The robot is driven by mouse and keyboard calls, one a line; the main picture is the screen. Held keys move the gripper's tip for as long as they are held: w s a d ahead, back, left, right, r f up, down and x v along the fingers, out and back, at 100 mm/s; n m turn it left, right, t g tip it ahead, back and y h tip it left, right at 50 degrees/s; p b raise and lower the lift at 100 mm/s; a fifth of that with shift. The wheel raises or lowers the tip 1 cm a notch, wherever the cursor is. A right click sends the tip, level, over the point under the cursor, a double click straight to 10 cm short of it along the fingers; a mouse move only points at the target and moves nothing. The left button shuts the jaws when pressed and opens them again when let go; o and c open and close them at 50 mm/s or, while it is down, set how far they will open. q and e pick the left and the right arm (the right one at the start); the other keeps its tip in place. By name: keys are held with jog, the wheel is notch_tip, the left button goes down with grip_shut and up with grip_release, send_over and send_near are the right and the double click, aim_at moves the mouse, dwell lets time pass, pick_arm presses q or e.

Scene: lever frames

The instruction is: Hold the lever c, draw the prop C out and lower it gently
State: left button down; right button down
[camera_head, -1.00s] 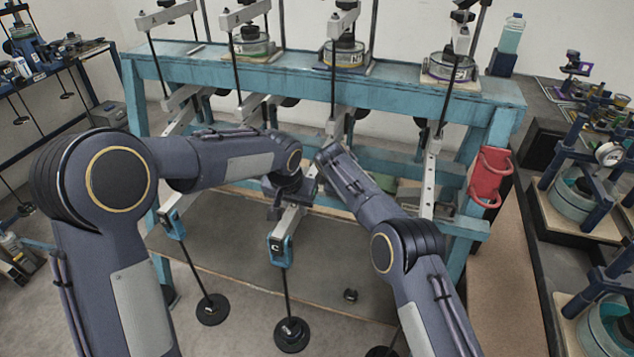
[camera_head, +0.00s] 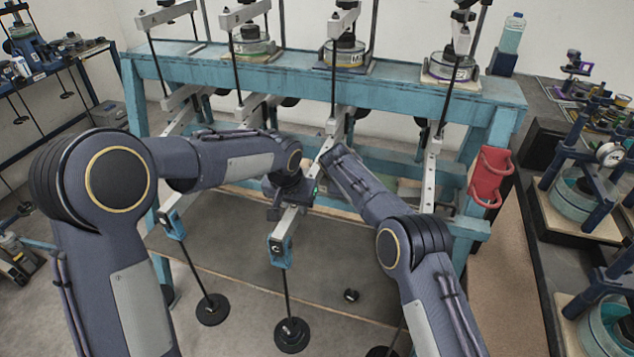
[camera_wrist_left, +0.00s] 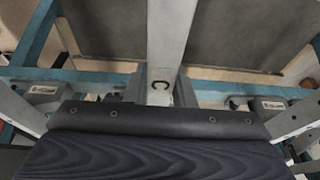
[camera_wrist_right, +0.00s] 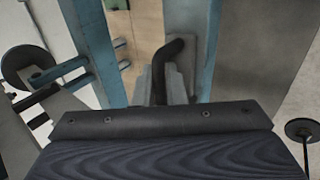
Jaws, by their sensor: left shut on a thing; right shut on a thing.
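Lever c (camera_head: 287,224) is a pale bar with a blue end piece marked C (camera_head: 281,247). My left gripper (camera_head: 277,208) is shut on this bar, a little above the blue end. In the right wrist view my right gripper (camera_wrist_right: 168,83) is shut on a dark bent handle (camera_wrist_right: 167,57), apparently that of prop C. The rest of the prop is hidden.
A rod with a round black weight (camera_head: 291,334) hangs from lever c just above the floor. Neighbouring levers stand either side, the left one with its own weight (camera_head: 212,309). A blue frame (camera_head: 400,95) stands behind. A red holder (camera_head: 489,177) is on its right leg.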

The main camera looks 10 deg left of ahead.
pick_arm(q)
jog(key=shift+w+r, duration=0.25)
jog(key=shift+r, duration=0.05)
pick_arm(e)
jog(key=shift+s+d, duration=0.25)
jog(key=shift+d, duration=0.9)
jog(key=shift+s+d+r, duration=0.1)
jog(key=shift+d, duration=0.75)
jog(key=shift+s+d+r, duration=0.1)
jog(key=shift+d, duration=0.75)
pick_arm(q)
jog(key=shift+a, duration=0.1)
pick_arm(e)
jog(key=shift+s+d, duration=0.15)
jog(key=shift+d, duration=1.5)
jog(key=c, duration=1.5)
grip_release()
jog(key=shift+s+d, duration=0.1)
jog(key=shift+d, duration=0.05)
